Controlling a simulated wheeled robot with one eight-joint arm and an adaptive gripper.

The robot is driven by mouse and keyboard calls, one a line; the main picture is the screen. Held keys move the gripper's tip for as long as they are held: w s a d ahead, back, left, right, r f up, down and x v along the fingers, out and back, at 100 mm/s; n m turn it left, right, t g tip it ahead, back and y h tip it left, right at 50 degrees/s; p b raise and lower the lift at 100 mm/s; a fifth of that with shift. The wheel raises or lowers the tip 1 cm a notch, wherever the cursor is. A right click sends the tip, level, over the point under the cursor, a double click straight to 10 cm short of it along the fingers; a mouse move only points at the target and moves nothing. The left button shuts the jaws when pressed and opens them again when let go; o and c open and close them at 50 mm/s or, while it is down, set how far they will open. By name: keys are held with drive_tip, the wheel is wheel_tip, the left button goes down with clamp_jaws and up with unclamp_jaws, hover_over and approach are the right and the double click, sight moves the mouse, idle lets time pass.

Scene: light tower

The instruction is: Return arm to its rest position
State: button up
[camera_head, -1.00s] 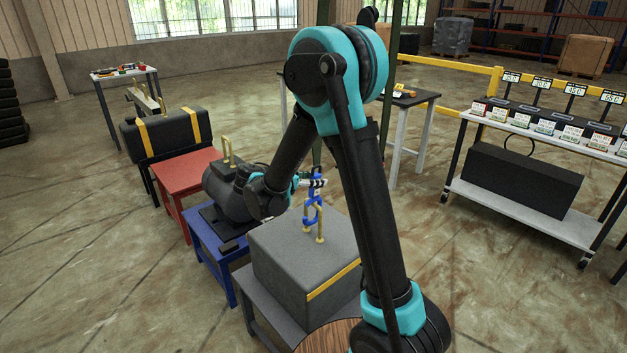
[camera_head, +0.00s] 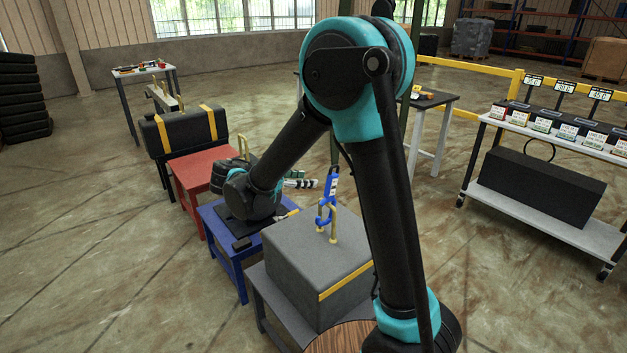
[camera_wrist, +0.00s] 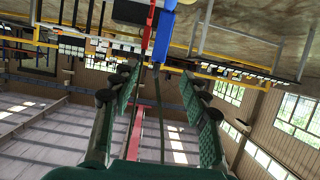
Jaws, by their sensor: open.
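In the head view my arm rises in front of the camera, bent at a high elbow, with its forearm running down to the left. My gripper (camera_head: 300,183) is small there and partly hidden, just left of a blue lock-like piece (camera_head: 327,205) and apart from it. That piece hangs upright on a yellow handle (camera_head: 334,226) on top of a grey box (camera_head: 318,258). In the wrist view the two green-padded fingers of my gripper (camera_wrist: 160,98) stand wide apart with nothing between them. A blue piece (camera_wrist: 163,38) shows beyond them at the top.
A blue table (camera_head: 228,245) and a red table (camera_head: 200,168) stand left of the grey box. A black case with yellow straps (camera_head: 182,132) is behind them. A shelf cart (camera_head: 560,215) stands at right, with open floor between.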

drive_tip(key=s+d+f+n+g+y, duration=0.2)
drive_tip(key=s+d+f+n, duration=0.15)
drive_tip(key=d, duration=0.35)
drive_tip(key=s+d+f+n+g+y, duration=0.25)
drive_tip(key=s+d+f, duration=0.2)
drive_tip(key=d, duration=0.25)
drive_tip(key=s+d+f+n+y, duration=0.1)
drive_tip(key=s+f+n+y, duration=0.1)
drive_tip(key=s, duration=0.5)
drive_tip(key=s+d+f+n+y, duration=0.1)
drive_tip(key=s+f+n+y, duration=0.2)
drive_tip(key=s, duration=0.4)
drive_tip(key=shift+d+f+t+y, duration=0.15)
drive_tip(key=shift+f+t+y, duration=0.4)
drive_tip(key=shift+y, duration=0.4)
drive_tip(key=shift+c, duration=0.4)
drive_tip(key=shift+c, duration=1)
drive_tip(key=shift+d, duration=0.1)
